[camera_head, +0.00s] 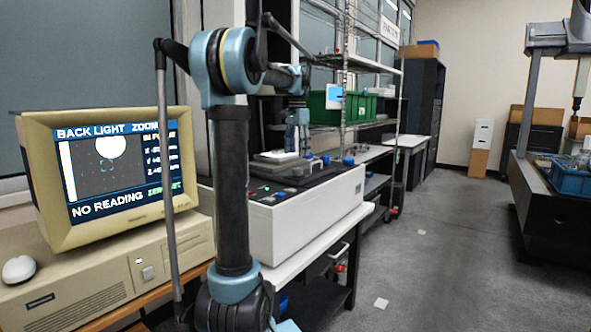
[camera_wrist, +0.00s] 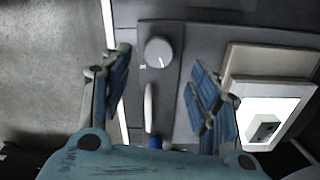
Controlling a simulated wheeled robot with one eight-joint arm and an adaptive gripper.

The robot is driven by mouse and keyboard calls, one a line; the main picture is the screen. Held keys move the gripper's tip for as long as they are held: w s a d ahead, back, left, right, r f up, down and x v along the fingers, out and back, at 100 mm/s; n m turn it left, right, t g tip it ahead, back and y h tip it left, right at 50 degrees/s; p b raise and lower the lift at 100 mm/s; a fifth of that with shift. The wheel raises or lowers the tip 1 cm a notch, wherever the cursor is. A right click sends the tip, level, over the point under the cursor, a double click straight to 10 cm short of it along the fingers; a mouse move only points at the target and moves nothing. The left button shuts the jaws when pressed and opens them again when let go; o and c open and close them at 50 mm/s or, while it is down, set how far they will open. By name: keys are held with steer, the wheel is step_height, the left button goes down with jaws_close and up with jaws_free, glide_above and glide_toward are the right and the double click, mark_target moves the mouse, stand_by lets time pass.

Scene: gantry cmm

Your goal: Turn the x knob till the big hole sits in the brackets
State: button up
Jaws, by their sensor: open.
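A round grey knob (camera_wrist: 158,52) with a pale index line shows in the wrist view; a small white mark, too blurred to read, is beside it. My gripper (camera_wrist: 159,66) is open and empty, its blue fingers on either side of the knob's line; I cannot tell how far above it they are. My gripper also shows over the machine in the head view (camera_head: 297,128). The monitor (camera_head: 118,165) shows a large white disc (camera_head: 110,146), cut by the top of its grey picture. Small green brackets (camera_head: 107,170) lie below the disc. The screen reads "NO READING".
A pale framed plate with a bright window (camera_wrist: 268,118) is right of my gripper. A white lever-like bar (camera_wrist: 148,105) lies below the knob. The white machine body (camera_head: 310,215) stands on a bench.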

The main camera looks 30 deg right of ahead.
mark_target(297, 172)
step_height(297, 172, down, 7)
steer(key=shift+f, duration=0.2)
stand_by(0.3)
steer(key=c, duration=1.1)
